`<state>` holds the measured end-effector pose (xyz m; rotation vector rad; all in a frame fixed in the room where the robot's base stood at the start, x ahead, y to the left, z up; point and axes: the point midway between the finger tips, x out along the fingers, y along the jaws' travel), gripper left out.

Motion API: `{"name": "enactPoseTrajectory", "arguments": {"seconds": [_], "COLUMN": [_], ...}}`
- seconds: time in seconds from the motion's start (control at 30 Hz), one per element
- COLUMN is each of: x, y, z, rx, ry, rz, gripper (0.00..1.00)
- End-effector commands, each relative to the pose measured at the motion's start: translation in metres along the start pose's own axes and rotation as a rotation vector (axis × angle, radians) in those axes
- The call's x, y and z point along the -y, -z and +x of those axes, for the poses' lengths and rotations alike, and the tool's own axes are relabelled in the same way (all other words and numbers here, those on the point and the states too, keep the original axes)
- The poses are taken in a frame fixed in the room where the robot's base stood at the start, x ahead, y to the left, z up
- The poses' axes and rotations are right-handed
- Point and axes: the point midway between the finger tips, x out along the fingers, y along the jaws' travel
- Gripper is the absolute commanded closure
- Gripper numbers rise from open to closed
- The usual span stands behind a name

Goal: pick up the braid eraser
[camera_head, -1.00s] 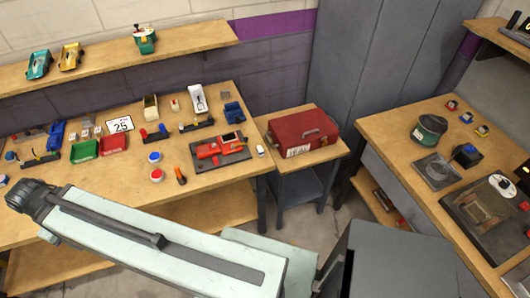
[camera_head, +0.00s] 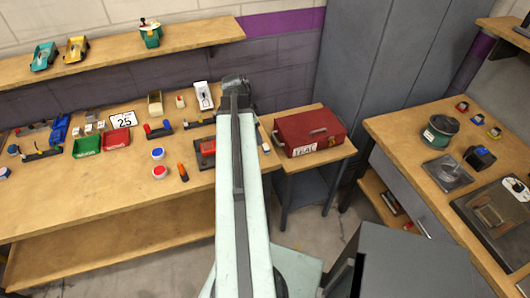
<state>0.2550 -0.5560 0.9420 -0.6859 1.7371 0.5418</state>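A small white block (camera_head: 265,147) lies near the right end of the long wooden workbench, just right of my arm; it could be the braid eraser, but I cannot tell for sure at this size. A small pale piece with a red part (camera_head: 180,101) stands further back on the same bench. My arm reaches up the middle of the view, over the bench. Its far end is a dark joint near the back wall. My gripper's fingers do not show.
My arm hides most of a red car on a dark stand (camera_head: 206,151). Red-and-white and blue-and-white jars (camera_head: 158,153) and an orange-tipped bottle (camera_head: 183,172) stand left of it. A red toolbox (camera_head: 309,132) is on a side table. The bench's front left is clear.

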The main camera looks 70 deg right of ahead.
Motion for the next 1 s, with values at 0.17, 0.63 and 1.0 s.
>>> {"name": "enactPoseTrajectory", "arguments": {"seconds": [0.17,0.63,1.0], "x": [-0.008,-0.008,-0.007], "y": [0.023,0.020,0.015], "z": [0.007,0.037,0.088], "rx": [-0.009,-0.008,-0.008], "ry": [-0.010,-0.009,-0.009], "rz": [0.087,0.081,0.079], "gripper": [0.38,0.38,0.38]}}
